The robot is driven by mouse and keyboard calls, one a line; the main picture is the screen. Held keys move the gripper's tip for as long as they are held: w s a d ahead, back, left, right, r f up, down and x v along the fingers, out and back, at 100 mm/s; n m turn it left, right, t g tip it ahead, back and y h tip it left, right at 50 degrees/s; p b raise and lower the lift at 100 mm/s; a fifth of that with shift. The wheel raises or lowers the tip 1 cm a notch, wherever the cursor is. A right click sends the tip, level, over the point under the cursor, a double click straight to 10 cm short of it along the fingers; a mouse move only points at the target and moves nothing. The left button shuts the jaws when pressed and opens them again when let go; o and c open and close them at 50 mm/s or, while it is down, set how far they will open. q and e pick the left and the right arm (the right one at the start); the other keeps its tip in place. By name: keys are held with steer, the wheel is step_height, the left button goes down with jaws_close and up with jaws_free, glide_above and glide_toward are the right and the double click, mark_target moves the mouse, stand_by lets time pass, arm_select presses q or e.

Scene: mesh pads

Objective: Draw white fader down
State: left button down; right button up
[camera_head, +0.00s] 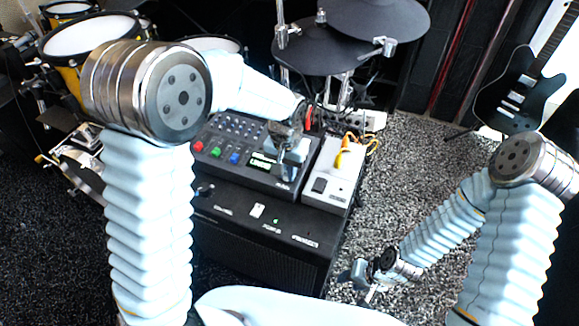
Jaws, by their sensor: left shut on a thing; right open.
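The black console (238,165) has knobs, a small lit green screen and red, green and blue buttons on its top. My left gripper (286,152) reaches down onto the right part of the console, right of the screen. It is shut on the white fader, which its fingers hide almost wholly. The fader's position along its slot cannot be made out. My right gripper (362,284) is open and empty, low over the carpet, right of the black amplifier box and well away from the console.
The console stands on a black amplifier box (285,262). A pale grey box (332,185) with a yellow cable sits close on the console's right. Drums and dark pads (325,50) stand behind. A black guitar (515,95) is at the far right. Carpet at right is mostly open.

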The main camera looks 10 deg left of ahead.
arm_select(q)
steer(key=c, duration=1.1)
jaws_free()
steer(key=shift+s, duration=0.25)
steer(key=shift+o, duration=0.2)
step_height(320, 180, up, 14)
steer(key=shift+p, duration=0.45)
steer(key=shift+f, duration=0.1)
